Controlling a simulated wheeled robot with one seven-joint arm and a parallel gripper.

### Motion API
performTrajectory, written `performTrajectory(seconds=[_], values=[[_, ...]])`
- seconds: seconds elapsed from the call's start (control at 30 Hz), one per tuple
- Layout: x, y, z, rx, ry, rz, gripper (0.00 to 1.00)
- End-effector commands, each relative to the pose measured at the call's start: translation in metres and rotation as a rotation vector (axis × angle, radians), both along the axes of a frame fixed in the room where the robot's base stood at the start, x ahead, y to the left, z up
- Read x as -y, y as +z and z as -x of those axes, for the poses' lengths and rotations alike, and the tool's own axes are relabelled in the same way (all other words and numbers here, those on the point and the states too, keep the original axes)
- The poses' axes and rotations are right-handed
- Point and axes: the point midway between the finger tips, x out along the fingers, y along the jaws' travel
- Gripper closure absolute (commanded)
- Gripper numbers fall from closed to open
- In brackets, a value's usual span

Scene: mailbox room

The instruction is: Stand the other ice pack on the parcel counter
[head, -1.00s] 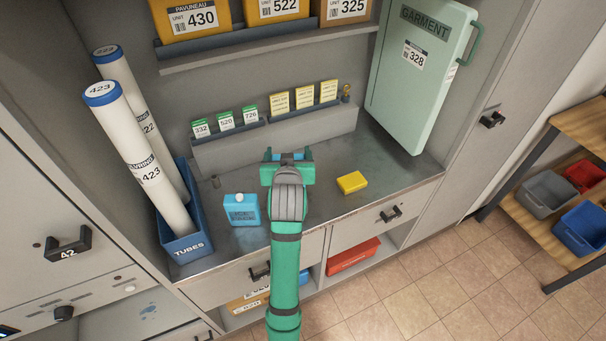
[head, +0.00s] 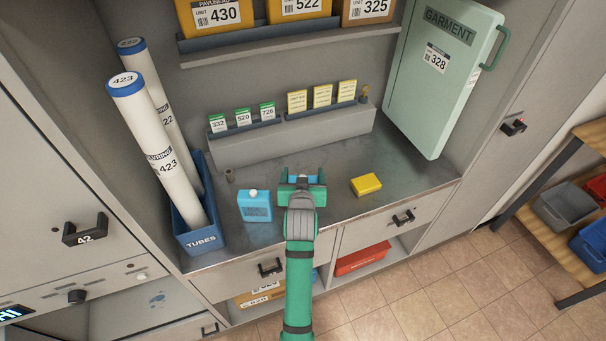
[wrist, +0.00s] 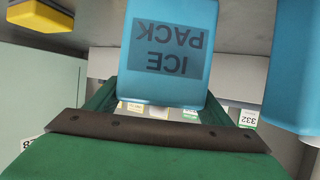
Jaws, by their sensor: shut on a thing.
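My gripper (head: 302,180) is over the middle of the grey metal parcel counter (head: 335,205), shut on a blue ice pack (wrist: 170,55). In the wrist view the pack's ICE PACK label reads upside down. In the head view the gripper hides most of this pack; whether its base touches the counter cannot be told. Another blue ice pack (head: 255,206) with a white cap stands upright on the counter, left of my gripper and apart from it. It also shows at the right edge of the wrist view (wrist: 297,65).
A yellow block (head: 366,184) lies right of my gripper. A blue TUBES bin (head: 199,240) with two white tubes stands at the left. Behind is a ledge (head: 290,140) with green and yellow cards. A pale green GARMENT case (head: 430,100) leans at the right.

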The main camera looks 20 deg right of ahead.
Motion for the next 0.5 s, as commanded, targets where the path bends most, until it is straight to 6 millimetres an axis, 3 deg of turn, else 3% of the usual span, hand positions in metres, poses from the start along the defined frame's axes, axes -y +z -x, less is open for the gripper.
performTrajectory(seconds=[0.2,0.23,0.27,0.3,0.5], values=[[0.0001,-0.0025,0.0001,0.0,0.0,0.0,0.58],[0.0001,-0.0028,0.0001,-0.001,0.0,0.0,0.19],[0.0,-0.0027,0.0001,-0.001,0.0,0.0,0.12],[0.0,-0.0027,0.0001,-0.001,0.0,0.0,0.07],[0.0,-0.0025,0.0,-0.001,0.0,0.0,0.07]])
